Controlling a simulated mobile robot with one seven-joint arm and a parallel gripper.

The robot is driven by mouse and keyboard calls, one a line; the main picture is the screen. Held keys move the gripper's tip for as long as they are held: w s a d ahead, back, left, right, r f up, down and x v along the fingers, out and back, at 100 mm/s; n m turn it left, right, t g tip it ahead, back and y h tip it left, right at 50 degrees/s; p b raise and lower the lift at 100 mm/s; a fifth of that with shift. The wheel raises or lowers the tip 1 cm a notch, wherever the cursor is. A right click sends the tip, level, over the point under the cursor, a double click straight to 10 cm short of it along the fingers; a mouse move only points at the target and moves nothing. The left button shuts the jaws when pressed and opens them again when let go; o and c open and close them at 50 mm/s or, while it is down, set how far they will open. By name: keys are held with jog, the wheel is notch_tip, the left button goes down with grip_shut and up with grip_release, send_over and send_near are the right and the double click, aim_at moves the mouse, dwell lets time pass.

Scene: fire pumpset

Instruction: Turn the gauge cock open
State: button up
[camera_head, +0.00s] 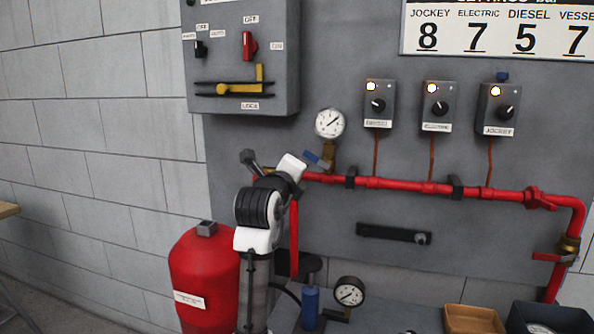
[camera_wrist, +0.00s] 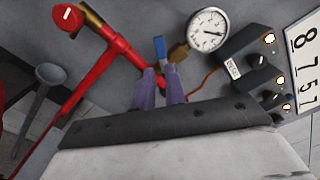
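The gauge cock is a brass fitting (camera_head: 329,160) below a round white gauge (camera_head: 330,123) on the red pipe. Its blue lever (camera_head: 313,158) sticks out to the left and up in the head view. In the wrist view the blue lever (camera_wrist: 160,49) is just beyond my fingertips, with the brass body (camera_wrist: 178,53) and gauge (camera_wrist: 208,30) to its right. My gripper (camera_wrist: 160,72) has two purple fingers with a gap between them, pointing at the lever's end. Whether they touch it I cannot tell. In the head view my wrist hides most of the gripper.
The red pipe (camera_head: 400,184) runs right along the grey panel. Three switch boxes, one being the jockey box (camera_head: 498,110), sit above it. A control cabinet (camera_head: 240,60) hangs upper left. A red tank (camera_head: 203,280) stands beside my arm. A second gauge (camera_head: 348,292) is below.

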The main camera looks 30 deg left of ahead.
aim_at(315, 160)
jog(key=shift+n, duration=0.6)
grip_shut()
jog(key=a+f+m+t+h+p, duration=0.15)
jog(key=f+m, duration=0.25)
jog(key=m, duration=0.7)
jog(key=a+f+m+t+h, duration=0.1)
jog(key=a+f+m, duration=0.25)
jog(key=m, duration=0.65)
jog(key=w+d+r+p, duration=0.1)
jog(key=w+r+p, duration=0.3)
jog(key=w, duration=0.5)
jog(key=shift+d+r+p, duration=0.25)
jog(key=shift+r+p, duration=0.15)
jog(key=shift+p, duration=0.05)
